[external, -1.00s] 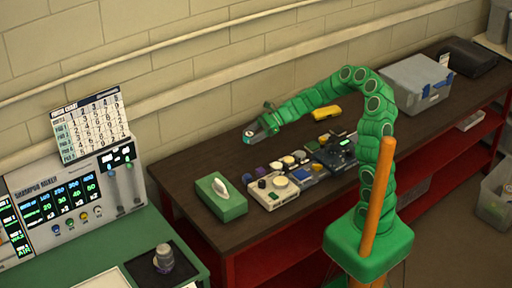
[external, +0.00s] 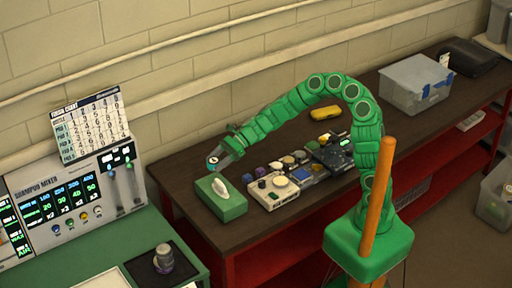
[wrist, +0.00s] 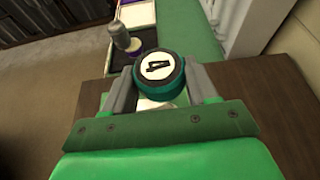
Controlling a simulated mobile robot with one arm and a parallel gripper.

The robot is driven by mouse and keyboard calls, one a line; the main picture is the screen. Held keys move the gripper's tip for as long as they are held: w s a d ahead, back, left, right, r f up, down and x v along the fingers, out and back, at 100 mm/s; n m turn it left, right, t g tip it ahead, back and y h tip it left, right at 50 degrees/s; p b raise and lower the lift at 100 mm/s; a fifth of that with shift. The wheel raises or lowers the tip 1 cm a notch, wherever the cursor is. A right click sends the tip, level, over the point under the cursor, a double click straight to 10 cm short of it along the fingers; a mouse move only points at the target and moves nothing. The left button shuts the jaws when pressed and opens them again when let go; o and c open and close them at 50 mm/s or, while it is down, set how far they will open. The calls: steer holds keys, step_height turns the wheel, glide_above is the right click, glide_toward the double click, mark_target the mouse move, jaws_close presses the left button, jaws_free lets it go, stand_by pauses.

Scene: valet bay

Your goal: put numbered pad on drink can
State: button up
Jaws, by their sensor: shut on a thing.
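The numbered pad (wrist: 157,67) is a round disc with a teal side and a white face marked with a 4. My gripper (external: 216,164) is shut on it, with one grey finger on each side in the wrist view. The gripper holds the pad in the air above the green tissue box. A small grey cylinder, which looks like the drink can (external: 164,254), stands on a black tray (external: 144,275) on the green counter. The can also shows beyond the pad in the wrist view (wrist: 120,36), with a purple and yellowish round thing by it. Whether they touch is unclear.
The green tissue box (external: 230,206) with a white tissue stands under my gripper at the brown bench's near end. Several small pads and boxes (external: 283,180) lie to its right. A control panel (external: 70,205) stands on the green counter (external: 100,258), and a gap separates counter and bench.

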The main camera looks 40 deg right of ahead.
steer(key=s+a+r+n+g, duration=0.2)
steer(key=s+a+g, duration=0.1)
steer(key=s+a, duration=1.8)
glide_above(158, 255)
steer(key=shift+h, duration=0.3)
steer(key=shift+s+f, duration=0.1)
steer(key=shift+f, duration=4.95)
steer(key=shift+a+f, duration=0.15)
steer(key=shift+f, duration=1.5)
steer(key=shift+f, duration=0.1)
steer(key=o, duration=1)
